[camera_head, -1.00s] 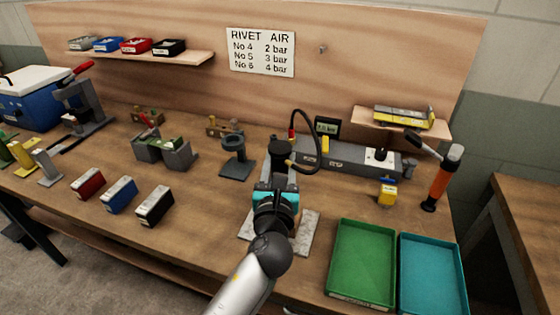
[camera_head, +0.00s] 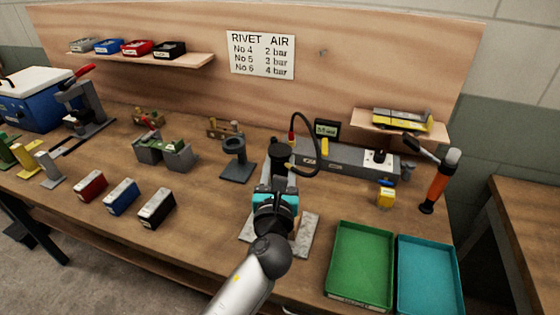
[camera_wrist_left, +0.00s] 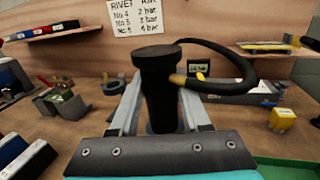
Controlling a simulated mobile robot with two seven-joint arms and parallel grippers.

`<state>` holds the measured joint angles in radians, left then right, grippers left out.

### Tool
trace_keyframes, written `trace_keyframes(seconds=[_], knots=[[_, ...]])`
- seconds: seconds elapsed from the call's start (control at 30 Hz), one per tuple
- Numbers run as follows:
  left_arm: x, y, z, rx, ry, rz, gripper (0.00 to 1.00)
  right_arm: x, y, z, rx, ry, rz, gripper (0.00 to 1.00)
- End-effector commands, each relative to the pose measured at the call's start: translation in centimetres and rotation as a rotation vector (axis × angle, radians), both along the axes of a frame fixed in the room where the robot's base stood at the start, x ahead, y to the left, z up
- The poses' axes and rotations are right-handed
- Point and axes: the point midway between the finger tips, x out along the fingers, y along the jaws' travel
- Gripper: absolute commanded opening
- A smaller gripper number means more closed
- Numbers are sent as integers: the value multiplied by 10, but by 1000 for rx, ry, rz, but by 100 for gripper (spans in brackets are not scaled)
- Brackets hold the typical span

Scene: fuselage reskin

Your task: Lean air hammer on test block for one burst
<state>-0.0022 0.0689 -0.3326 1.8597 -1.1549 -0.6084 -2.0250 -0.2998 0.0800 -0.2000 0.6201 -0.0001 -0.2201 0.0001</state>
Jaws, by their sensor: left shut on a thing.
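The air hammer (camera_head: 280,153) is a dark upright cylinder with a black hose leaving its side through a brass fitting. My left gripper (camera_head: 278,180) is shut on it. My right gripper is not in view.
The hose runs to a grey air unit (camera_head: 345,160) with a small display (camera_head: 326,129). A green tray (camera_head: 361,266) and a teal tray (camera_head: 430,275) lie at the right front. A grey stand (camera_head: 237,162) is left of the hammer. An orange-handled tool (camera_head: 437,185) stands at the right.

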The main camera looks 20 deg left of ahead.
Motion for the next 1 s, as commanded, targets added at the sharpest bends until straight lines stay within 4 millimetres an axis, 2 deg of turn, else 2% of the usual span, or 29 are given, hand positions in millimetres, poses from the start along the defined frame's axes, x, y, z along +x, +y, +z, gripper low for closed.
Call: trace_keyframes(seconds=[0.03,0.63,1.0], knots=[[1,0,8,2,-12,-2,0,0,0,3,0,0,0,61],[2,0,55,2,-19,-2,0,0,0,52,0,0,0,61],[2,0,58,1,-19,-2,0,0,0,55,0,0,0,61]])
